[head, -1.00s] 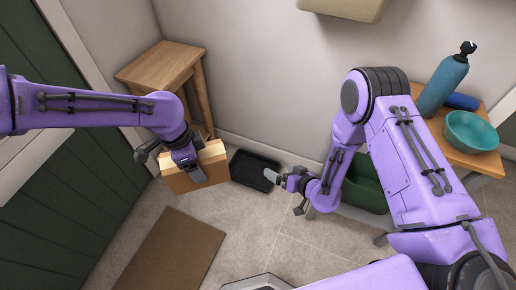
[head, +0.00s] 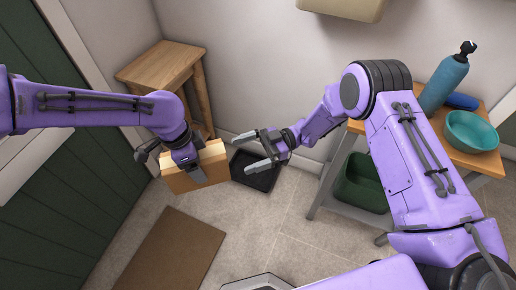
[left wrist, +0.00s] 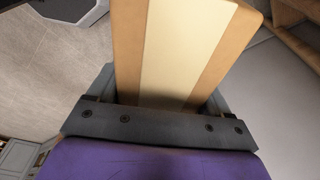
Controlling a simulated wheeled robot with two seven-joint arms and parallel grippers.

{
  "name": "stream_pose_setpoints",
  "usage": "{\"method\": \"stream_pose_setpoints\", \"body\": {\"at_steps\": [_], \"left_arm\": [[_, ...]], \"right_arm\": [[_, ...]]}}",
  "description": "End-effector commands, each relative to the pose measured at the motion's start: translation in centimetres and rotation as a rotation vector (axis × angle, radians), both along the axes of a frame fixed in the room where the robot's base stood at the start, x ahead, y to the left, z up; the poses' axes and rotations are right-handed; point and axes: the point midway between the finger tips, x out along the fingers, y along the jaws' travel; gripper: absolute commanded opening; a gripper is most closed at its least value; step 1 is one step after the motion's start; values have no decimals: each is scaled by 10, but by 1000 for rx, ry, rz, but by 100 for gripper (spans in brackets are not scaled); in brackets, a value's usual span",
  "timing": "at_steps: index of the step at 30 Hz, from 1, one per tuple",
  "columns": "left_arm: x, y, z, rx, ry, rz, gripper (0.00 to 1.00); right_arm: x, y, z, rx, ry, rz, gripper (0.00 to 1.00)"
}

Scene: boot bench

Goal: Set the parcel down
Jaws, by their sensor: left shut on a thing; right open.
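The parcel (head: 207,174) is a brown cardboard box with a paler tape band. My left gripper (head: 196,176) is shut on it and holds it in front of the small wooden table. In the left wrist view the parcel (left wrist: 185,50) stands between the fingers, with its tape band facing the camera. Whether its underside touches anything is hidden. My right gripper (head: 250,152) is open and empty. It is to the right of the parcel, over the black tray (head: 262,182), and apart from the parcel.
The wooden table (head: 158,65) has a bare top by the wall. A brown mat (head: 172,252) lies on the tiled floor. At the right, a bench (head: 478,160) bears a blue bottle (head: 443,85) and a teal bowl (head: 472,131). A green bin (head: 362,185) is below.

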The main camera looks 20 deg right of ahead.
Motion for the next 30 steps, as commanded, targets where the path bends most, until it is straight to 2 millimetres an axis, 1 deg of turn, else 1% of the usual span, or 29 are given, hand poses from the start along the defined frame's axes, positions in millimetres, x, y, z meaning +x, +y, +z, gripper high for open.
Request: {"method": "stream_pose_setpoints", "body": {"at_steps": [1, 3, 6, 9, 12, 15, 22, 23, 24, 26, 27, 29, 30], "left_arm": [[0, 0, 1, -1, -1, 0, 31], [0, 0, 1, -1, -1, 0, 31], [0, 0, 1, -1, -1, 0, 31], [0, 0, 1, -1, -1, 0, 31], [0, 0, 1, -1, -1, 0, 31], [0, 0, 1, -1, -1, 0, 31], [0, 0, 1, -1, -1, 0, 31], [0, 0, 1, -1, -1, 0, 31], [0, 0, 1, -1, -1, 0, 31], [0, 0, 1, -1, -1, 0, 32], [0, 0, 1, -1, 0, -1, 32], [0, -1, 1, -1, 0, -2, 32], [0, -1, 1, -1, 1, -2, 85]], "right_arm": [[-2, 13, 0, 0, 0, 5, 100], [-5, 29, 0, 0, 1, 5, 100], [-8, 51, 0, -1, 0, 3, 100], [-10, 68, 0, -1, 0, 2, 100], [-11, 78, 0, -1, 0, 0, 100], [-12, 83, 0, -1, 0, -1, 100], [-12, 84, 0, 0, 0, -2, 100], [-12, 84, 0, 0, 0, -2, 97], [-12, 84, 0, 0, 0, -2, 84], [-12, 84, 0, 0, 0, -2, 64], [-12, 84, 0, -1, 0, -2, 51], [-12, 84, 0, -1, 0, -3, 33], [-11, 84, 1, 1, -1, -4, 33]]}}
